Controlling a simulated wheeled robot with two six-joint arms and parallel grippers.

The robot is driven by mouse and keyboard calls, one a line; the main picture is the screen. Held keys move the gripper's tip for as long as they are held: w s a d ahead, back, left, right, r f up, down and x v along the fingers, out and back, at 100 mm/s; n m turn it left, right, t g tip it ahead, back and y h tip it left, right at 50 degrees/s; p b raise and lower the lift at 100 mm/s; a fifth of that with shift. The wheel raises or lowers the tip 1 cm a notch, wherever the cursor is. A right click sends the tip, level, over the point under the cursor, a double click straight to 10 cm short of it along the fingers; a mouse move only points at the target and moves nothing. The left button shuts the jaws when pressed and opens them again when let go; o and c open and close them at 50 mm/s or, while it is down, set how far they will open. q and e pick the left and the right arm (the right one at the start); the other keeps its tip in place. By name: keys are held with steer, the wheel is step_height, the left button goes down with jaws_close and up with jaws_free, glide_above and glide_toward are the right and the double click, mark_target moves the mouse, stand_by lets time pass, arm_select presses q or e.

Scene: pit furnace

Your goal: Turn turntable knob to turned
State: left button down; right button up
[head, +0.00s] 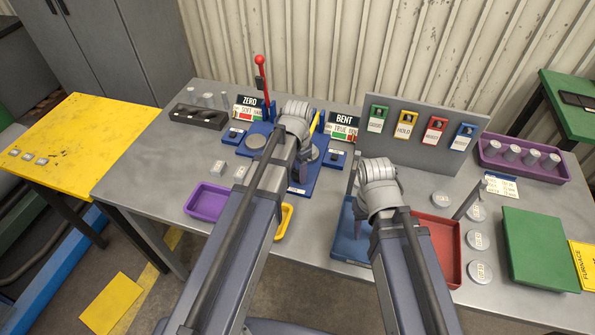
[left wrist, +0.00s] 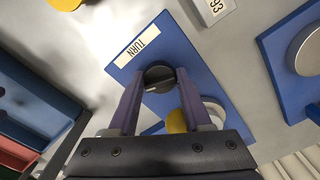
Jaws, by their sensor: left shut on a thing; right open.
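The turntable knob (left wrist: 158,77) is black and round with a pale pointer line. It sits on a blue plate (left wrist: 190,62) with a white TURN label (left wrist: 138,45). In the left wrist view my left gripper (left wrist: 154,84) has one finger on each side of the knob and is shut on it. In the head view my left gripper (head: 303,165) is over the blue fixture (head: 302,190), and my arm hides the knob. My right gripper (head: 378,170) is open above the table, away from the knob; its fingertips are hard to make out.
A red lever (head: 260,75) stands behind the fixture, between the ZERO sign (head: 249,106) and the BENT sign (head: 343,126). A purple tray (head: 207,201), blue tray (head: 350,240) and red tray (head: 443,245) lie near the front edge. A panel with coloured tags (head: 420,110) stands behind.

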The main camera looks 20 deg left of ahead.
mark_target(297, 172)
arm_select(q)
steer(key=shift+m, duration=0.4)
steer(key=shift+c, duration=1.8)
jaws_free()
steer(key=shift+r, duration=0.1)
step_height(297, 172, up, 8)
steer(key=p, duration=0.8)
arm_select(e)
step_height(297, 172, up, 8)
arm_select(q)
steer(key=shift+f, duration=0.2)
arm_select(e)
steer(key=shift+f, duration=0.15)
